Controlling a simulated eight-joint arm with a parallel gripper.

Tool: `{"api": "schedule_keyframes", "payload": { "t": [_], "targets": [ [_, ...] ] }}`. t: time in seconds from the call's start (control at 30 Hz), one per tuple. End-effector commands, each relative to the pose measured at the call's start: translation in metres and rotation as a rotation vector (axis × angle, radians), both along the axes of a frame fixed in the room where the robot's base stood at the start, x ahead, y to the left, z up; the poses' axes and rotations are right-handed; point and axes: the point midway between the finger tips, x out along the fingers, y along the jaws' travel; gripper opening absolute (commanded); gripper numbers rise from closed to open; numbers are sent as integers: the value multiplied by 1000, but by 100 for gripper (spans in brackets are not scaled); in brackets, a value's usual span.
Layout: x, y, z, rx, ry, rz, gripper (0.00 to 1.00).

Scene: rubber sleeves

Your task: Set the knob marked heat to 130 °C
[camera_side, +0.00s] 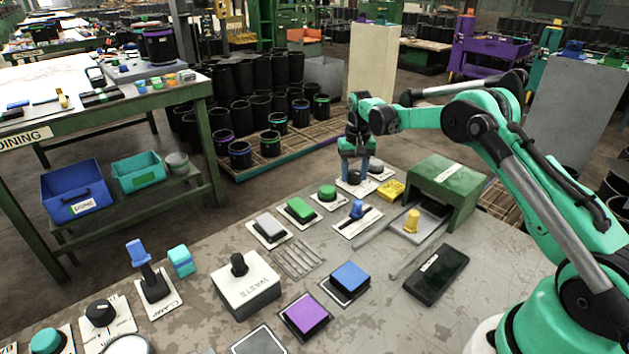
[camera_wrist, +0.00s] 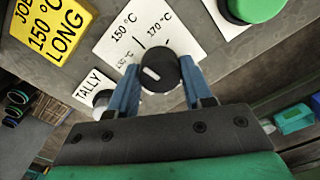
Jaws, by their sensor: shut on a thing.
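The black round knob (camera_wrist: 159,72) sits on a white plate (camera_wrist: 128,45) in the wrist view. The plate reads 150 °C and 170 °C, with a smaller marking left of the knob that is hard to read. A short white line on the knob slants toward that left marking. My gripper (camera_wrist: 157,78) is shut on the knob, with one blue finger on each side. In the side view my gripper (camera_side: 355,172) reaches down to the plate (camera_side: 350,187) at the far edge of the bench. The word heat is not readable.
A yellow card (camera_wrist: 50,28) reads JOB 150 °C LONG. A TALLY label (camera_wrist: 90,84) lies beside the plate, and a green button (camera_wrist: 245,8) is near it. A green housing (camera_side: 450,180) with an open drawer stands to the right. A blue-handled switch (camera_side: 357,212) is in front.

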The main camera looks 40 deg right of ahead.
Motion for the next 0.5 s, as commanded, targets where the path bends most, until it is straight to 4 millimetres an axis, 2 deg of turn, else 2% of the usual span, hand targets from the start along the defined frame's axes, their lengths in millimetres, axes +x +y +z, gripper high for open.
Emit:
{"api": "schedule_keyframes", "payload": {
  "t": [0.5],
  "targets": [
    [0, 0, 1, 1, 3, 488, 0]
  ]
}}
